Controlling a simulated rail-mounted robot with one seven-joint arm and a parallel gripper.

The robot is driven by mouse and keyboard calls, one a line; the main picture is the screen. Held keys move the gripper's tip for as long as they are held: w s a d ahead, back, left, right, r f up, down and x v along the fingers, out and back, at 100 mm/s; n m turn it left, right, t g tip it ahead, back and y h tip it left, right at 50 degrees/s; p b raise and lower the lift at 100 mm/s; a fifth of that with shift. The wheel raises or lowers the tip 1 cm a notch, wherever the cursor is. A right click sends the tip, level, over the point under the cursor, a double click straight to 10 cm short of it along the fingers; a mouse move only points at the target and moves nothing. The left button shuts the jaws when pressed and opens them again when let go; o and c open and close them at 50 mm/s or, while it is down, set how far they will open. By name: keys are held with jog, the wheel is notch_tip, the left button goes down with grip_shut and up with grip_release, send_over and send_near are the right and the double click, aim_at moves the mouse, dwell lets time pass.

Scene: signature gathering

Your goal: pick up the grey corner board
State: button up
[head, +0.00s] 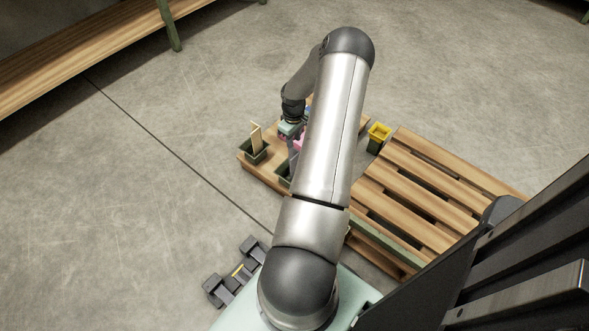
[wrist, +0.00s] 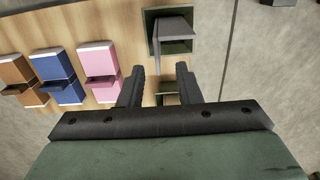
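The grey corner board (wrist: 174,26) stands in a dark green square holder near the top middle of the wrist view. In the head view a grey upright piece (head: 293,160), which looks like the same board, shows just left of my arm, partly hidden. My gripper (wrist: 160,70) is open, its two dark fingers apart, with nothing held between them. The fingertips point toward the board's holder and appear short of it in the picture; the depth gap is hard to judge. In the head view my gripper (head: 291,128) is above the wooden board, partly covered by my arm.
Pink (wrist: 98,70), blue (wrist: 58,75) and brown (wrist: 18,78) blocks sit in a row left of the fingers. Another dark holder (wrist: 168,98) shows between the fingers. A tan board (head: 256,139) stands in a holder.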

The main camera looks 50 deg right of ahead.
notch_tip(320, 180, down, 11)
jog(key=b, duration=0.4)
jog(key=shift+d+r, duration=0.2)
grip_shut()
